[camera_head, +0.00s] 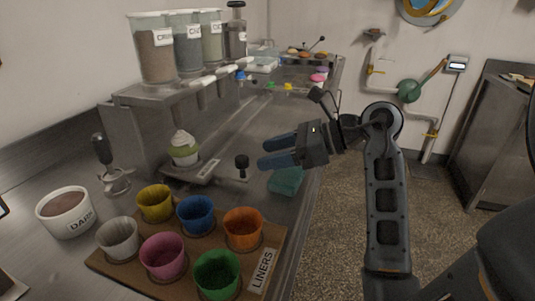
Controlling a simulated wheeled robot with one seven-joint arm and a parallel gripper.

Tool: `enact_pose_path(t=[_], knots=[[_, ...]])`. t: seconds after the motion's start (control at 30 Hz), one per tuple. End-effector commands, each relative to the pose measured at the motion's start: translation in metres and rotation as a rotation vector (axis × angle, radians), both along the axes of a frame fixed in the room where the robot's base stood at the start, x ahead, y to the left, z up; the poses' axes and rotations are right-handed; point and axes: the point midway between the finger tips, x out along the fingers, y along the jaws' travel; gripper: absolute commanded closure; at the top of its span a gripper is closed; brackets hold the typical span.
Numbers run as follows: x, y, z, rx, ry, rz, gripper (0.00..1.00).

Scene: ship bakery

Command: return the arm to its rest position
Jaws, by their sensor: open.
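My gripper (268,153) is open and empty. It hangs above the steel counter (262,123), near its right edge, with its blue fingertips pointing left. My arm rises from the lower right and bends at the elbow to the right of the counter. The gripper appears apart from every object. A teal sponge-like block (287,180) lies on the counter below it in the picture.
A board (262,262) marked LINERS holds several coloured cups at the front. A dispenser stand (170,100) with clear canisters rises at the left. Open floor (340,215) lies right of the counter.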

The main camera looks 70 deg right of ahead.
Motion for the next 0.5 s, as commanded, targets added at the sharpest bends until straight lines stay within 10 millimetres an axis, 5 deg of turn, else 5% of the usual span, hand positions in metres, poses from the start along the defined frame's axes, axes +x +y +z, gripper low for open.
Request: enact_pose_path(t=[0.5], knots=[[0.0025,0.0054,-0.0004,0.014,-0.011,0.009,0.42]])
